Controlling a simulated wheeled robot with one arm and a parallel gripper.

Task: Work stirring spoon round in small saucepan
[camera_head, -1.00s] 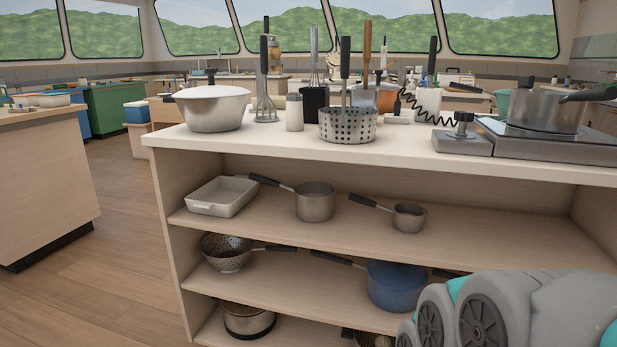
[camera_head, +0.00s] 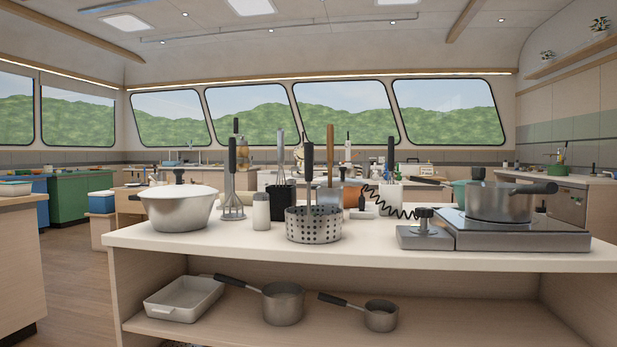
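My gripper is not in view. Two small steel saucepans with dark handles stand on the upper shelf under the counter: a larger one (camera_head: 283,303) and a smaller one (camera_head: 381,316) to its right. A steel pan (camera_head: 500,203) with a black handle pointing right sits on the hob at the counter's right. I cannot tell which pan the task means. A perforated steel holder (camera_head: 314,226) on the counter has a black-handled utensil (camera_head: 309,165) standing in it; its lower end is hidden. I cannot identify a stirring spoon for certain.
A rectangular dish (camera_head: 183,298) is on the shelf. Floor shows at the left.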

